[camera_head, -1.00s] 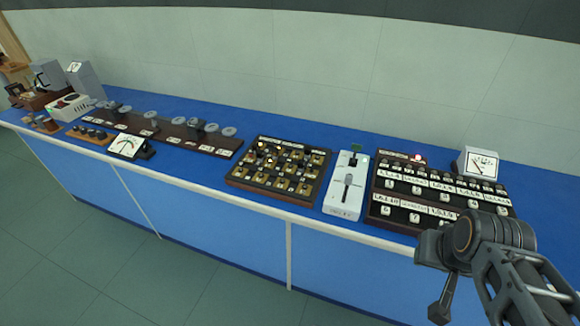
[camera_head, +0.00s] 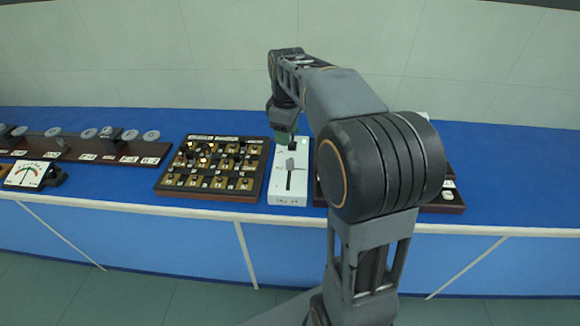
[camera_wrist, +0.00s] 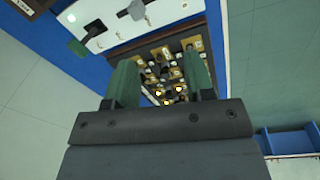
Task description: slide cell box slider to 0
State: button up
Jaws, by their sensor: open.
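The white box (camera_head: 288,198) stands near the front of the blue bench. A grey slider knob (camera_head: 290,165) sits in a dark slot on its top. My gripper (camera_head: 284,138) is over the far end of this box and hides part of it. In the wrist view the green fingers of my gripper (camera_wrist: 161,78) are apart with nothing held between them. The white box (camera_wrist: 108,33) shows there at the upper left, outside the fingers, with the grey knob (camera_wrist: 137,10) and a dark knob (camera_wrist: 94,28). I cannot read the slider's scale.
A dark board with brass blocks (camera_head: 200,193) lies left of the white box; it shows between my fingers in the wrist view. A dark board with white labels (camera_head: 445,203) is to the right, largely hidden by my arm. A dial meter (camera_head: 27,175) stands far left.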

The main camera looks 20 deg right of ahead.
aim_at(290, 162)
jog(key=w+d+f+n+g, duration=0.1)
jog(key=w+d+f+n, duration=0.2)
jog(key=w, duration=0.1)
jog(key=f+b, duration=0.1)
jog(key=f, duration=1.2)
jog(key=shift+w+f, duration=0.15)
jog(key=shift+w, duration=0.05)
jog(key=shift+c, duration=0.5)
grip_shut()
